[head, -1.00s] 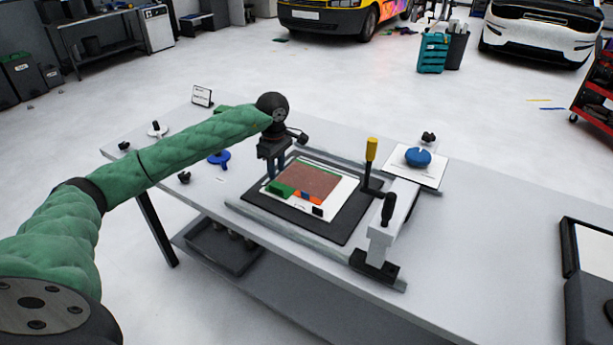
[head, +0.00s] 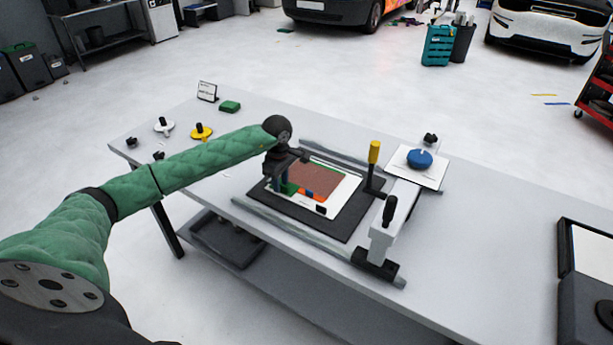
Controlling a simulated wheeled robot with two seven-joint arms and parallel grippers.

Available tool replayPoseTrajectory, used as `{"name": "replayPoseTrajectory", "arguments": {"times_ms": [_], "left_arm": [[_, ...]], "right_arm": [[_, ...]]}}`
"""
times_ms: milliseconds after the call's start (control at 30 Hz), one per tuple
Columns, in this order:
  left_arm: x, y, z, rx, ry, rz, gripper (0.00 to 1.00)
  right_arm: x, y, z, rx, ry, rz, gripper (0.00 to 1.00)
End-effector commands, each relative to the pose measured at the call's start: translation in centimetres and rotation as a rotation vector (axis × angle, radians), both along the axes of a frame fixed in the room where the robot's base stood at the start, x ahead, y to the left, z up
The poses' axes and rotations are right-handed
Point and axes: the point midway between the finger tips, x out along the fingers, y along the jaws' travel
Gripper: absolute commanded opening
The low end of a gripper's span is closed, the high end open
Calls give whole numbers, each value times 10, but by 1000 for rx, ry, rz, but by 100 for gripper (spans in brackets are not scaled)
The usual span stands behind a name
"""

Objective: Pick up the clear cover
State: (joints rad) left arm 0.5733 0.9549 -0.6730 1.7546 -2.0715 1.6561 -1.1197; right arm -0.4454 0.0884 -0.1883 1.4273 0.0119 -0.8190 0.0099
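The finger gap is too small to judge, and I cannot tell whether the fingers touch anything. The sheet is white with a brown-red area and small green, orange and blue patches. It lies on a black board (head: 345,228). I cannot pick out a clear cover for certain; a see-through sheet would be hard to see here. My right gripper is not in view.
Grey rails (head: 290,246) flank the board on the table (head: 470,245). A yellow-handled post (head: 374,152) and a grey bridge with a black knob (head: 389,210) stand right of it. A blue knob (head: 419,158) sits on a white plate. A green block (head: 230,106) lies at the back left.

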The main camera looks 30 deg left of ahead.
Motion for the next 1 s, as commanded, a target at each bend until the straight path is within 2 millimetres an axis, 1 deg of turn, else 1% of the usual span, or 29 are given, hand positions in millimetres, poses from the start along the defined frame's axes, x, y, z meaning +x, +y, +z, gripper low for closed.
{"name": "replayPoseTrajectory", "arguments": {"times_ms": [267, 300, 433, 467, 800, 967, 1000], "left_arm": [[0, 0, -3, 0, 0, 0, 31], [0, 0, -3, 0, 0, 0, 29], [0, 0, -3, 0, 0, 0, 3], [0, 0, -3, 0, 0, 0, 0], [0, 0, -2, 0, 0, 0, 0], [1, 0, 2, 0, -1, 0, 0], [1, 0, 4, 0, -1, 0, 0]], "right_arm": [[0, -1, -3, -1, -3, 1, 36], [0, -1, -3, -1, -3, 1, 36], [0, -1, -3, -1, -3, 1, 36], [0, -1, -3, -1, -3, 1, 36], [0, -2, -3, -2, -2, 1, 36], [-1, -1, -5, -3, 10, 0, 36], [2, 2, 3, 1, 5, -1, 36]]}}
